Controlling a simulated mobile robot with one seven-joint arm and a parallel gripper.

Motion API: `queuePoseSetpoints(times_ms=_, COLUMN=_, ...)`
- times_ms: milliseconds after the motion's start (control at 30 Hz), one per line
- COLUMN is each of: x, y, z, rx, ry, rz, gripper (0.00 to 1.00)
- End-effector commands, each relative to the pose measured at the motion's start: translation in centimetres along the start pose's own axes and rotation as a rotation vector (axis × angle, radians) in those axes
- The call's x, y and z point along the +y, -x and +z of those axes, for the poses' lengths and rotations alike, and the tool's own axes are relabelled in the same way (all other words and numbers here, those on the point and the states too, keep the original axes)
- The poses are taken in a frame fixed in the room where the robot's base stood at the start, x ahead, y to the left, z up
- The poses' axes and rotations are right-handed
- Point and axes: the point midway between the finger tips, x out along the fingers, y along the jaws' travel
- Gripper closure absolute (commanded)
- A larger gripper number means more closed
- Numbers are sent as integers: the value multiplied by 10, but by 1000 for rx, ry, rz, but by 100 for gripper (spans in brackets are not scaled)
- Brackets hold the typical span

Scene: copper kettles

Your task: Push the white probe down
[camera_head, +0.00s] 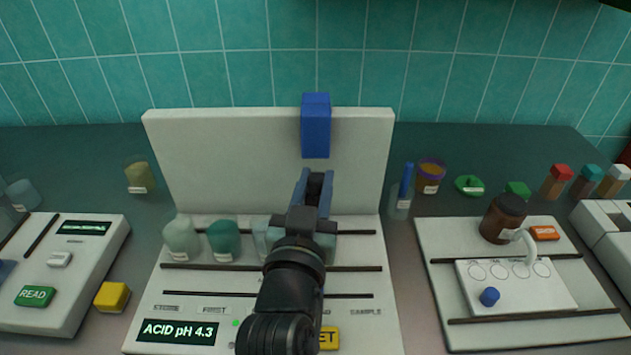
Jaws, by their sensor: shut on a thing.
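My gripper (315,182) is in the middle of the view, in front of the white upright panel (230,165) of the pH station. Its fingers point away from me and appear just below a blue block (316,125) near the panel's top. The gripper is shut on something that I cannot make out. I cannot see the white probe; my gripper and arm cover the area below the blue block. Pale green (182,237), teal (222,240) and clear (262,238) vessels stand on the station base, left of my arm. A dark screen (178,332) reads "ACID pH 4.3".
At left are a white device with a green READ button (35,295) and a yellow block (112,297). At right, a brown bottle (503,218) stands on a white tray (440,253) beside a plate with a blue knob (489,297). A blue-topped tube (406,180) stands right of the panel.

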Motion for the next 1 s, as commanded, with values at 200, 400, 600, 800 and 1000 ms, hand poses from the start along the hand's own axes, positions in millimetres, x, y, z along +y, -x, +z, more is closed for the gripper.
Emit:
queuePoseSetpoints(times_ms=200, x=1, y=0, z=8, rx=-19, ry=1, rz=3, gripper=40)
queuePoseSetpoints(times_ms=400, x=1, y=0, z=7, rx=-18, ry=1, rz=3, gripper=40)
queuePoseSetpoints(times_ms=600, x=0, y=10, z=8, rx=-17, ry=2, rz=2, gripper=40)
queuePoseSetpoints(times_ms=800, x=0, y=46, z=8, rx=-18, ry=3, rz=0, gripper=40)
queuePoseSetpoints(times_ms=1000, x=0, y=89, z=7, rx=-16, ry=2, rz=-1, gripper=40)
